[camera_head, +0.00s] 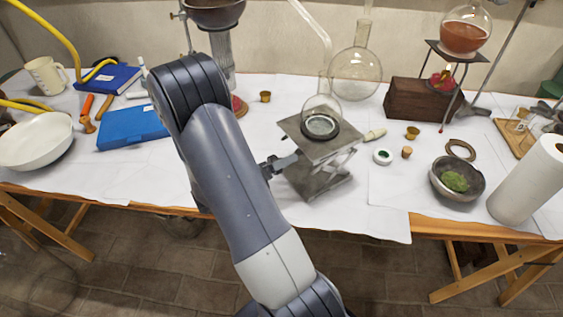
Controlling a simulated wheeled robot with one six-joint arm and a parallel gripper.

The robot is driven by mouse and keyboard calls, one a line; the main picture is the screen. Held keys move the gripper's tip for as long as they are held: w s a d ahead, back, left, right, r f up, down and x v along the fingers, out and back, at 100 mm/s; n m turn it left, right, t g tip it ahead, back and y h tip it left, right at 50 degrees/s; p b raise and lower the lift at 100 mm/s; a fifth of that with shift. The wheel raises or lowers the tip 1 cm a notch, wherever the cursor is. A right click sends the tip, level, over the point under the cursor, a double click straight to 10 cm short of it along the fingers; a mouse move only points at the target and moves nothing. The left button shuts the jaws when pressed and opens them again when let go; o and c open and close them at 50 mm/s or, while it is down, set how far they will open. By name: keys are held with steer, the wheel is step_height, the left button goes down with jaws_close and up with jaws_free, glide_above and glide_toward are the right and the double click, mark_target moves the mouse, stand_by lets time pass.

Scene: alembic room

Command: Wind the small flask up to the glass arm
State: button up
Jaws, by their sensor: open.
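The small flask (321,108) is a clear round glass that stands upright on the top plate of a metal lab jack (325,141). A dark round base or ring shows at its bottom. The glass arm (312,22) is a clear tube that slopes down from the upper left to above the flask. Its lower end overlaps the flask's neck in this view, so I cannot tell whether they touch. The jack's grey shaft and dark knob (268,168) stick out to the left, beside my arm. My gripper is hidden behind my own arm link.
Behind stand a large round flask (355,72), a wooden box (420,99) and a tripod holding an orange-filled flask (465,30). A bowl with green matter (456,180) and a paper roll (532,182) are right. The cloth before the jack is clear.

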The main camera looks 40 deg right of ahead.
steer(key=c, duration=1)
